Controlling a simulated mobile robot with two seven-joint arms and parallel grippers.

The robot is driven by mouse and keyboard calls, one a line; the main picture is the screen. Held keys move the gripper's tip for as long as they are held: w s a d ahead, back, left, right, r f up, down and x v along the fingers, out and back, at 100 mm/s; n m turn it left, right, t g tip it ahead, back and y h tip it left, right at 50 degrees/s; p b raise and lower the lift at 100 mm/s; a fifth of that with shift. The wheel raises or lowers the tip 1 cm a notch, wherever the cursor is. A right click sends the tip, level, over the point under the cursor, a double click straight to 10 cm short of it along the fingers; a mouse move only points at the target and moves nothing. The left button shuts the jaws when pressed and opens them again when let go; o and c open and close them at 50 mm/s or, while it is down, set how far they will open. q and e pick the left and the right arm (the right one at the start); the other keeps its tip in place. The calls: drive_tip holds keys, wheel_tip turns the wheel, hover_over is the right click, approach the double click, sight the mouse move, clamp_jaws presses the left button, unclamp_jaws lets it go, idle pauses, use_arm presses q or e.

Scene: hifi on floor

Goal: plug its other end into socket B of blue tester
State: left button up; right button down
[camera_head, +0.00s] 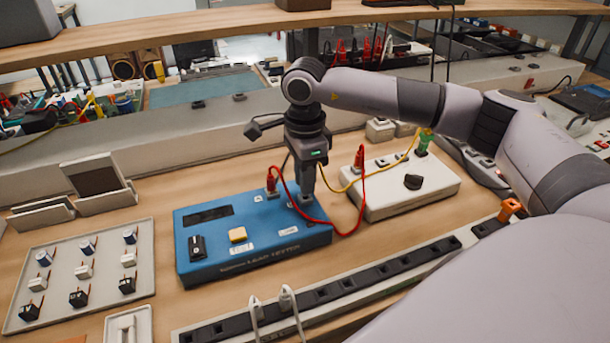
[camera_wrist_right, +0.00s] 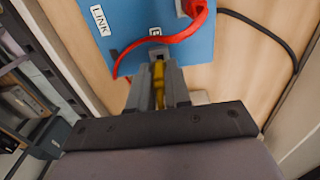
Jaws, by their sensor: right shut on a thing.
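The blue tester (camera_head: 225,258) lies on the bench, with a dial, a yellow button and a dark display. My right gripper (camera_head: 306,199) points down over its right part. In the wrist view the gripper (camera_wrist_right: 158,75) is shut on a yellow plug (camera_wrist_right: 159,86), its tip just by a dark socket (camera_wrist_right: 155,54) beside a small label that looks like B. Whether the tip is inside is hidden. A yellow cable (camera_head: 385,170) runs to a green plug (camera_head: 423,143) on the white box (camera_head: 405,195). My left gripper is not in view.
A red plug (camera_head: 271,181) stands in the tester, and its red lead (camera_head: 330,232) loops past my gripper to another red plug (camera_head: 359,158) on the white box. A power strip (camera_head: 345,285) lies in front. A tray of parts (camera_head: 60,273) is at left.

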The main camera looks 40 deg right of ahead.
drive_tip(key=shift+f+b, duration=0.8)
drive_tip(key=shift+f, duration=0.15)
idle(2.5)
drive_tip(key=c, duration=1)
unclamp_jaws()
drive_tip(key=shift+r, duration=0.1)
wheel_tip(320, 180, up, 7)
wheel_tip(320, 180, up, 5)
drive_tip(key=p, duration=0.3)
idle(0.3)
